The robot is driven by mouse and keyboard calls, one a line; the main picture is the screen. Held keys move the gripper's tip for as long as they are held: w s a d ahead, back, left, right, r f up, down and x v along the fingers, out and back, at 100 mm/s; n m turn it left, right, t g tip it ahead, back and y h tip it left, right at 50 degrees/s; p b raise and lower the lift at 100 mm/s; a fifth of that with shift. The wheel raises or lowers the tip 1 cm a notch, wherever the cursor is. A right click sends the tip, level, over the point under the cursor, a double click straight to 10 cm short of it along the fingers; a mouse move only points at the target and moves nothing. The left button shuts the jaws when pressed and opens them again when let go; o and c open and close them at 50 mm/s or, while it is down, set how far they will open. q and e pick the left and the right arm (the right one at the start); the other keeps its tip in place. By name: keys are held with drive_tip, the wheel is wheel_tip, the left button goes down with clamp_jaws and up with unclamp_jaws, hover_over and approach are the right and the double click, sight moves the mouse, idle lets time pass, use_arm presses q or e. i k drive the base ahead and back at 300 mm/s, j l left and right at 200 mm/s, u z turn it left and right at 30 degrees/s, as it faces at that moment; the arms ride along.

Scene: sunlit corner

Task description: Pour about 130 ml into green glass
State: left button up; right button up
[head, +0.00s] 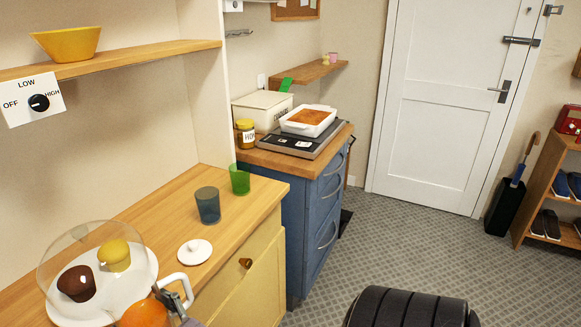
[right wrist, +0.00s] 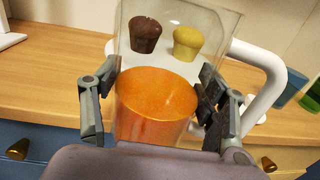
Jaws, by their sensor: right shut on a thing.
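The green glass (head: 239,180) stands upright on the wooden counter in the head view, at the far end beside a blue-grey glass (head: 208,205). Both look empty. In the right wrist view, the green glass (right wrist: 312,97) and blue-grey glass (right wrist: 290,84) show at the right edge. My right gripper (right wrist: 158,75) is shut around a clear pitcher (right wrist: 136,95) with a white handle and orange drink (right wrist: 155,92) inside. In the head view the pitcher's handle (head: 178,285) and orange drink (head: 145,314) show at the bottom, nearer than the glasses. My left gripper is out of view.
A white plate (head: 150,262) with two muffins under a clear dome stands beside the pitcher. A white round lid (head: 194,251) lies on the counter (head: 165,217) between pitcher and glasses. A wall shelf (head: 140,59) with a yellow bowl (head: 68,43) hangs above.

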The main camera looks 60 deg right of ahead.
sight(241, 180)
drive_tip(key=z, duration=1.55)
